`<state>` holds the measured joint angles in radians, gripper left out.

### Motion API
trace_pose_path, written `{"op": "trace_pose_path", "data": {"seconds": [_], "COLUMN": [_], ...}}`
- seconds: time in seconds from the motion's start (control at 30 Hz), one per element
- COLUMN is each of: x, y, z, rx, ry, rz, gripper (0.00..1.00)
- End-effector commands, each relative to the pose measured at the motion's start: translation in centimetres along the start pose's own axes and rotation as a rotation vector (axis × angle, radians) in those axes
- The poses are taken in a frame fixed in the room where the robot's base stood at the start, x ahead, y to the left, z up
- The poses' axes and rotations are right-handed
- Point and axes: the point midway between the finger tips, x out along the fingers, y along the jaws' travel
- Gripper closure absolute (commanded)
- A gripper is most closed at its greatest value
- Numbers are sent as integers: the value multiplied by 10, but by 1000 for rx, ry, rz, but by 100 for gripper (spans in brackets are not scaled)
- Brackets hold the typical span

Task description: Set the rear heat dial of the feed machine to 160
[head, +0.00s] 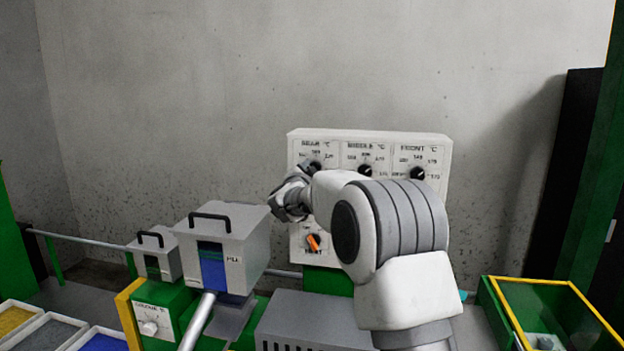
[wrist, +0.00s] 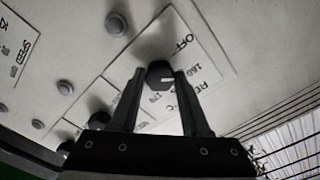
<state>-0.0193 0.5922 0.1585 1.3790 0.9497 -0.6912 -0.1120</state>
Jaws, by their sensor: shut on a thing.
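The rear heat dial (wrist: 158,73) is a small black knob on the white control panel (head: 440,148). In the wrist view my gripper (wrist: 160,80) has one finger on each side of the knob and is shut on it. A short white pointer mark shows on the knob and points right in that view, towards the printed numbers of the scale. The exact setting cannot be read for sure. In the head view the rear dial (head: 315,165) sits under the REAR label at the panel's left, partly hidden by my gripper and wrist.
The middle dial (head: 365,171) and front dial (head: 417,173) sit to the right on the same panel. An orange switch (head: 313,242) is below the rear dial. A grey hopper (head: 225,245) with a black handle stands left of my arm. A green, yellow-edged bin (head: 550,305) is at the right.

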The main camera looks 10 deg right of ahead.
Motion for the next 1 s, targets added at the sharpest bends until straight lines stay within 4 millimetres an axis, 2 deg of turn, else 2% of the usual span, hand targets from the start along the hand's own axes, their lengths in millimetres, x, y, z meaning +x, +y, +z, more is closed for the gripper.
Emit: {"op": "trace_pose_path", "data": {"seconds": [0.67,0.7,0.83,1.0], "x": [0,0,0,0], "y": [0,0,0,0], "z": [0,0,0,0], "rx": [60,59,59,59], "ry": [0,0,0,0], "rz": [0,0,0,0], "gripper": [100,47,24,24]}}
